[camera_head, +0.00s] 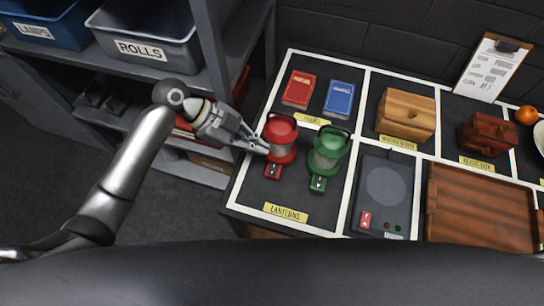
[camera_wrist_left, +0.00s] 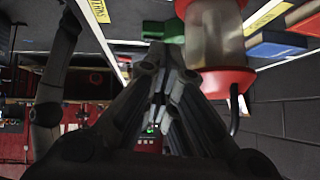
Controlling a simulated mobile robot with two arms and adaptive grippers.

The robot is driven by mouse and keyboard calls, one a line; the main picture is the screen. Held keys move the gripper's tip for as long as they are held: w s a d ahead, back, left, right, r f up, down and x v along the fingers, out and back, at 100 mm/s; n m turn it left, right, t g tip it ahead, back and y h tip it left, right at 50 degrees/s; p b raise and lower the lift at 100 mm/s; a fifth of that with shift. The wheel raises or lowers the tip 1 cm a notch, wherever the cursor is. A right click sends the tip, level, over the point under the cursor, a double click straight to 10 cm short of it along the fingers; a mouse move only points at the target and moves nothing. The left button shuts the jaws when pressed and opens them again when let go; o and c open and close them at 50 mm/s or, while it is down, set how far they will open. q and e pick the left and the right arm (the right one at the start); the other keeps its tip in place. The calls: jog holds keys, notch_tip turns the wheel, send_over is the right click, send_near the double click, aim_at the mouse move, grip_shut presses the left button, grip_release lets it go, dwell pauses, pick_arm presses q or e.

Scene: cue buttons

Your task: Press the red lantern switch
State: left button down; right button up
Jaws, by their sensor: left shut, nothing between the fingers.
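The red lantern (camera_head: 281,130) stands upright on the dark table in the section labelled LANTERNS. Its small red switch box (camera_head: 272,171) sits at its near foot, with a pale mark on it. My left gripper (camera_head: 264,148) is shut and empty, just left of the red lantern and beyond the switch box; I cannot tell whether it touches the lantern. In the left wrist view the red lantern (camera_wrist_left: 228,80) is close beside the fingers (camera_wrist_left: 158,105), and they partly cover that view. My right gripper is not in view.
A green lantern (camera_head: 328,150) with a green switch box (camera_head: 318,183) stands close to the right. A red book (camera_head: 299,88) and a blue book (camera_head: 339,98) lie behind. A shelf with bins (camera_head: 150,45) is at the left. A dark plate device (camera_head: 385,188) lies further right.

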pick_arm(q)
jog(key=p, duration=0.2)
send_over(272, 167)
jog(key=f, duration=0.4)
jog(key=shift+s+d, duration=0.1)
jog(key=shift+s, duration=0.25)
jog(key=shift+w+f, duration=0.2)
jog(key=shift+f, duration=0.8)
jog(key=shift+w+f, duration=0.15)
jog(key=shift+f, duration=0.7)
